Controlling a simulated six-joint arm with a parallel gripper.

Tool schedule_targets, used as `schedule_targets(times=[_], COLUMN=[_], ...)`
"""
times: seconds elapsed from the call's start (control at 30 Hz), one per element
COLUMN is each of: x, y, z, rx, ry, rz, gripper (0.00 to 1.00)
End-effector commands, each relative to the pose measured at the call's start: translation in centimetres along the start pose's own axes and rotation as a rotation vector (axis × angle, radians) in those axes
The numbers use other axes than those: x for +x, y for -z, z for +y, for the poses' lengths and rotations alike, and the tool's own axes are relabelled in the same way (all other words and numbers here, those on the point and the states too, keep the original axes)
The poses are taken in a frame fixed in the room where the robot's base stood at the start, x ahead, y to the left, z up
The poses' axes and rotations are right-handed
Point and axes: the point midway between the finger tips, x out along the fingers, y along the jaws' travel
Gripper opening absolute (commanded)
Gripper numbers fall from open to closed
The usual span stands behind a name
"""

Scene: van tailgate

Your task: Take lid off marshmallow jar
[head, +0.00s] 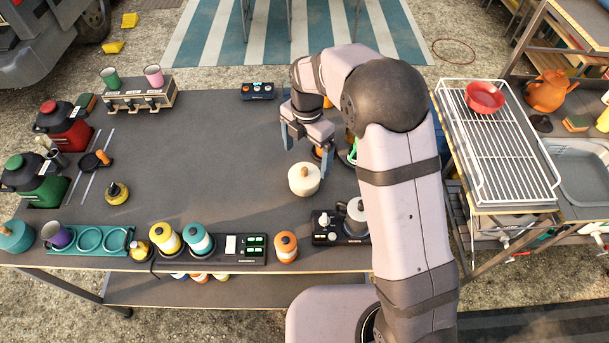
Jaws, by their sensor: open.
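A round cream jar (304,184), which I take for the marshmallow jar, stands upright on the dark table right of its middle. A pale lid with a brown knob (304,172) appears to sit on its top. The contents are hidden. My gripper (308,158) is open and empty, pointing down just behind and above the jar. Its fingers are apart from each other, one toward the left and one toward the right. I cannot tell whether a finger touches the lid.
Orange and green items behind the jar are partly hidden by my arm. A black unit with a kettle (355,214) stands front right of the jar. An orange canister (286,246) and teal canister (198,238) line the front edge.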

Motion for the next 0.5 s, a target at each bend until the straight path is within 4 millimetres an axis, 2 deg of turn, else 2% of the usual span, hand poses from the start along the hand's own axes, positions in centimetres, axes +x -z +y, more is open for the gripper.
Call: schedule_targets(times=[0.23, 0.5], x=[0.4, 2.2], y=[0.0, 0.0], z=[0.3, 0.3], rx=[-0.034, -0.032], ry=[0.001, 0.001], rz=[0.0, 0.0], gripper=[0.94, 0.94])
